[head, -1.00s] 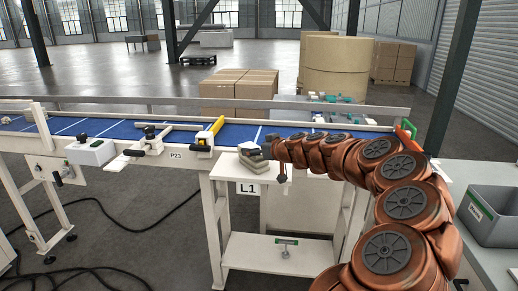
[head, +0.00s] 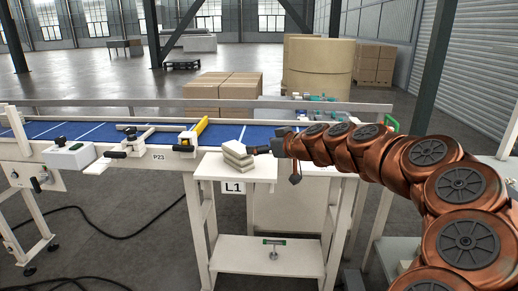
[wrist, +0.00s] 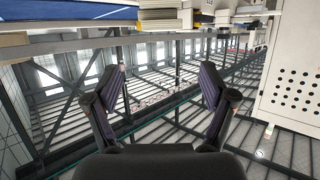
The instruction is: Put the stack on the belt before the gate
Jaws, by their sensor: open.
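The stack (head: 238,153), several pale flat pieces piled slightly unevenly, sits on the white table marked L1 (head: 207,168). My gripper (head: 255,150) is just right of the stack in the head view; I cannot tell whether it touches it. The blue belt (head: 85,131) runs behind the table.
Small teal-topped items (head: 322,103) stand beyond the belt at right.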

